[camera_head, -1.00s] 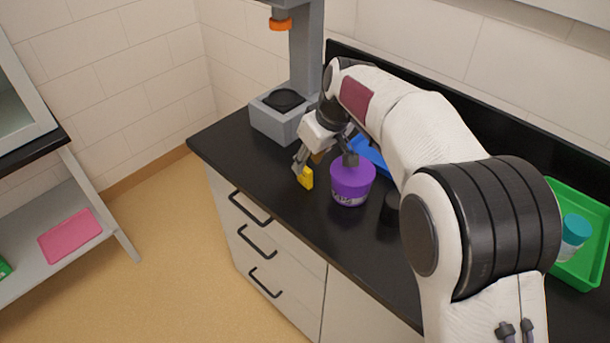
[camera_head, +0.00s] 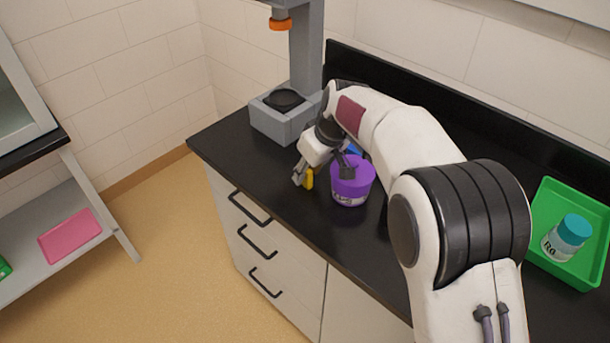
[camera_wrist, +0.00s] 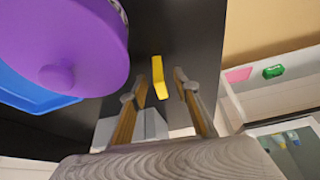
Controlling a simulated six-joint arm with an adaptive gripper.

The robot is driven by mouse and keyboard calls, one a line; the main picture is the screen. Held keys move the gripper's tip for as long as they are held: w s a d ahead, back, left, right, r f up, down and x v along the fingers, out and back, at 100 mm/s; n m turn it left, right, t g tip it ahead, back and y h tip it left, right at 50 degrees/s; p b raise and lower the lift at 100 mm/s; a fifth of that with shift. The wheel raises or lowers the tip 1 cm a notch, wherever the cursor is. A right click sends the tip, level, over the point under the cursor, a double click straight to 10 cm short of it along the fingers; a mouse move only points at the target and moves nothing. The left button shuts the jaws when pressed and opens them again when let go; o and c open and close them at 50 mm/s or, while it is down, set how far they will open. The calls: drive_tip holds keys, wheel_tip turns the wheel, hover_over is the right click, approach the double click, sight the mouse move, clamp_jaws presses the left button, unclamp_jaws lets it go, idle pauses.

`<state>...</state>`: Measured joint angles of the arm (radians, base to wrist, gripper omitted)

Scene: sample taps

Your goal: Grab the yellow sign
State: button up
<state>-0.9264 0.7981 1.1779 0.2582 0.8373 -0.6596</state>
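The small yellow sign (camera_head: 309,179) stands on the black counter, left of the purple jar, and is partly hidden by my gripper. In the wrist view the sign (camera_wrist: 158,76) shows upright ahead of and between my fingertips, with dark counter around it. My gripper (camera_head: 322,175) is low over the counter, its fingers apart. In the wrist view my gripper (camera_wrist: 161,88) is open, one finger on each side of the sign's line. I see a gap on both sides, so nothing is held.
A grey stand (camera_head: 283,120) is at the back left. A green tray (camera_head: 553,207) holds a teal-capped bottle (camera_head: 567,237).

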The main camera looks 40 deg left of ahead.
drive_tip(key=shift+x, duration=1.15)
clamp_jaws()
